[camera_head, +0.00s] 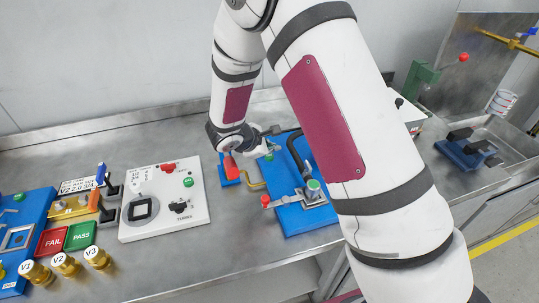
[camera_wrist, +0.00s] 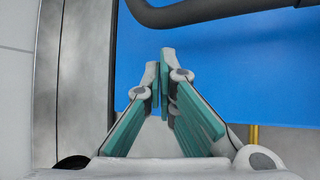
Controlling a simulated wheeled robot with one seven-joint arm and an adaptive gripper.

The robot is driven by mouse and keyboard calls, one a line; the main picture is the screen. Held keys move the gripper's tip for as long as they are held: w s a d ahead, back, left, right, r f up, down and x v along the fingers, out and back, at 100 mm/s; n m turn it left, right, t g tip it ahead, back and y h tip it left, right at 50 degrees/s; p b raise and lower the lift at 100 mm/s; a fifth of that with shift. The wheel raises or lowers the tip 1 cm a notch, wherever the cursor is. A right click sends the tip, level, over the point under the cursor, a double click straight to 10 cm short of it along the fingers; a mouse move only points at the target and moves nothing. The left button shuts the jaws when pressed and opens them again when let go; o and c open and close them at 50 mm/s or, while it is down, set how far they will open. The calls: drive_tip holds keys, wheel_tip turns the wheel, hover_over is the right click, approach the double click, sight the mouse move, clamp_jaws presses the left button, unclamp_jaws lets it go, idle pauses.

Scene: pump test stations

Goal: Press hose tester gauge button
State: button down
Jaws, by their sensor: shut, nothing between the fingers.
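The hose tester is a blue board (camera_head: 312,222) on the bench, partly hidden by my arm. It carries a black curved hose (camera_head: 292,152), a metal clamp with a red-tipped handle (camera_head: 268,201) and a green round part (camera_head: 313,184). Another small green part (camera_head: 268,156) is close below my gripper (camera_head: 270,131). I cannot tell which one is the gauge button. In the wrist view my gripper (camera_wrist: 164,80) has its fingers together and empty, over the blue board (camera_wrist: 230,75). The black hose (camera_wrist: 210,12) crosses beyond the fingertips.
A white panel (camera_head: 150,220) with switches stands left of the tester. Further left are the FAIL button (camera_head: 53,241), the PASS button (camera_head: 80,235) and several brass knobs (camera_head: 66,263). A wall runs behind the bench.

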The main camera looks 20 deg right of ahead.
drive_tip(key=shift+r+p, duration=0.95)
drive_tip(key=shift+r, duration=1.7)
wheel_tip(320, 180, up, 11)
drive_tip(key=m+g, duration=0.1)
drive_tip(key=m, duration=0.4)
hover_over(272, 157)
drive_tip(key=s+d, duration=0.4)
drive_tip(key=s, duration=0.2)
drive_tip(key=s+d+r+m+g+y, duration=0.1)
drive_tip(key=s+r+m, duration=0.3)
drive_tip(key=s+r, duration=0.35)
drive_tip(key=s+a+r+m+y, duration=0.1)
drive_tip(key=s+r+m+y, duration=0.1)
drive_tip(key=s, duration=0.4)
drive_tip(key=s+a+r+m+t+y, duration=0.1)
drive_tip(key=s+a+r+m+y, duration=0.1)
drive_tip(key=s, duration=0.5)
drive_tip(key=s+a+r+m+t+y, duration=0.1)
drive_tip(key=s+a+r+m+y, duration=0.1)
drive_tip(key=s, duration=0.5)
drive_tip(key=shift+a+r+m, duration=0.2)
drive_tip(key=shift+a+m, duration=0.05)
drive_tip(key=shift+m, duration=0.35)
